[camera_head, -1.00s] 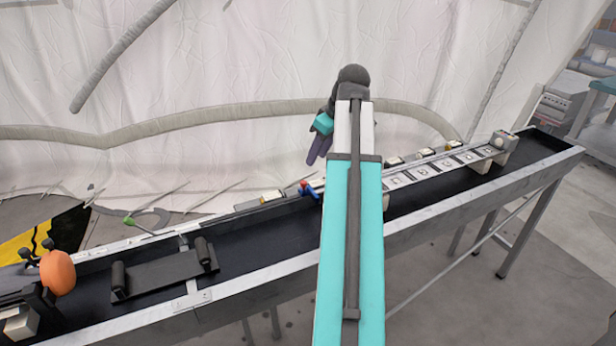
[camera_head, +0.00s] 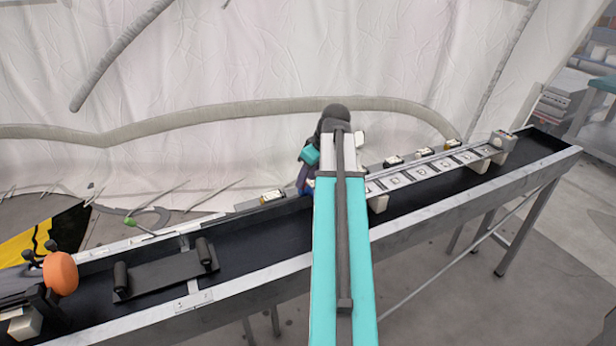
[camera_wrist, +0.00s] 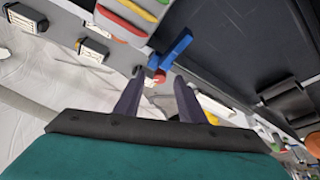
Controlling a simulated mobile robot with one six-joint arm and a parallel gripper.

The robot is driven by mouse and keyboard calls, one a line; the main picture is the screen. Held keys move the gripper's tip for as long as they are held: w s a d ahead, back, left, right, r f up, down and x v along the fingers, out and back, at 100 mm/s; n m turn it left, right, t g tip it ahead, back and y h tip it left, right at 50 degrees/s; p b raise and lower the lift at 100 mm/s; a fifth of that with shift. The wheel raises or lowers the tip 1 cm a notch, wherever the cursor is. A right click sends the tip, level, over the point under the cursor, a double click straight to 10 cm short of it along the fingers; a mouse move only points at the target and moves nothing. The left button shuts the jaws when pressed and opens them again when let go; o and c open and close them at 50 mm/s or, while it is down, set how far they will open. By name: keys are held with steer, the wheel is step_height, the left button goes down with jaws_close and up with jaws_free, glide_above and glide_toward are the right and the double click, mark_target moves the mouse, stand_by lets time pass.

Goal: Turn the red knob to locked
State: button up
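The red knob (camera_wrist: 159,76) is small and shows in the wrist view beside a blue bar-shaped part (camera_wrist: 171,52) on the conveyor's edge. My gripper (camera_wrist: 158,79) has its two dark purple fingers apart. The red knob appears in the gap near the fingertips; I cannot tell whether they touch it or how deep it lies between them. In the head view my gripper (camera_head: 304,183) is low over the conveyor's far rail, and the arm and fingers hide the red knob. No lock marking is readable.
A long black conveyor (camera_head: 420,205) crosses the scene. A row of small marked plates (camera_head: 420,173) lies to the right. A green-tipped lever (camera_head: 130,222), a black roller bracket (camera_head: 165,272) and an orange round knob (camera_head: 61,273) stand to the left. A white tent wall (camera_head: 230,70) is behind.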

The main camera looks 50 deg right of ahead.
steer(key=shift+w+f, duration=0.15)
steer(key=shift+f, duration=0.25)
steer(key=shift+c, duration=0.4)
